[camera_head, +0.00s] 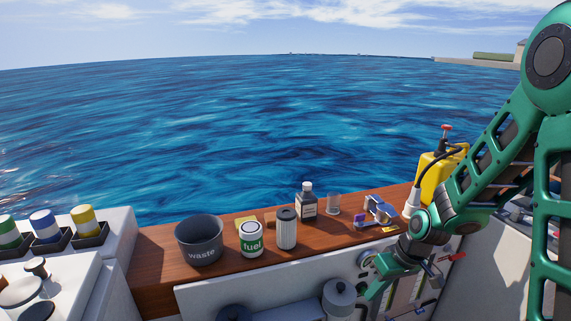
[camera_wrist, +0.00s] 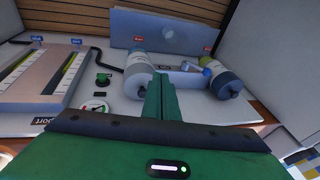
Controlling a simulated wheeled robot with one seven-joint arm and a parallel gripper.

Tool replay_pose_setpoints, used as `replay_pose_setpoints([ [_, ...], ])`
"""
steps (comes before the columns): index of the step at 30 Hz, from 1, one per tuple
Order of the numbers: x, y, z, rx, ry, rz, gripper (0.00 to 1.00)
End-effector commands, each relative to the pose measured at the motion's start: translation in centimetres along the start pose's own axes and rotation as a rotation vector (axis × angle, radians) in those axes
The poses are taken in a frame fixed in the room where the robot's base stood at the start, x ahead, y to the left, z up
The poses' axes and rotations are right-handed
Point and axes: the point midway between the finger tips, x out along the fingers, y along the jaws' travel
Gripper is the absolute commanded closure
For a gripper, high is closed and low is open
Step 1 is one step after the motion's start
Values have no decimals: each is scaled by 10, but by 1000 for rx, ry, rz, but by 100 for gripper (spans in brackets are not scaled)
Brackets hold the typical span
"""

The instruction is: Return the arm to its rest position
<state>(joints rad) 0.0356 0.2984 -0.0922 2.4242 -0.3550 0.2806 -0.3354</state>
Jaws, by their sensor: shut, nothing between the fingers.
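My green arm comes in from the right in the head view and bends down over the wooden ledge. My gripper (camera_head: 376,290) is in front of the engine panel, below the ledge's front edge. In the wrist view its two green fingers (camera_wrist: 160,98) lie together, shut, with nothing between them. They point into the engine bay, and I cannot tell how far they are from the parts there.
Two cylinders (camera_wrist: 137,77) (camera_wrist: 222,79), a dial (camera_wrist: 95,107) and a gauge panel (camera_wrist: 40,75) lie ahead of the fingers.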

Motion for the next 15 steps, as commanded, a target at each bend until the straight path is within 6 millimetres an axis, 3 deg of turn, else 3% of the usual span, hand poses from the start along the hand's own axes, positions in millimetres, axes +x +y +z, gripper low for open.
replay_pose_setpoints([
  [1, -19, 9, 7, 28, -3, 30, 100],
  [6, -76, 34, 42, 156, -44, 123, 100],
  [15, -167, 55, 121, 436, -90, 248, 100],
])
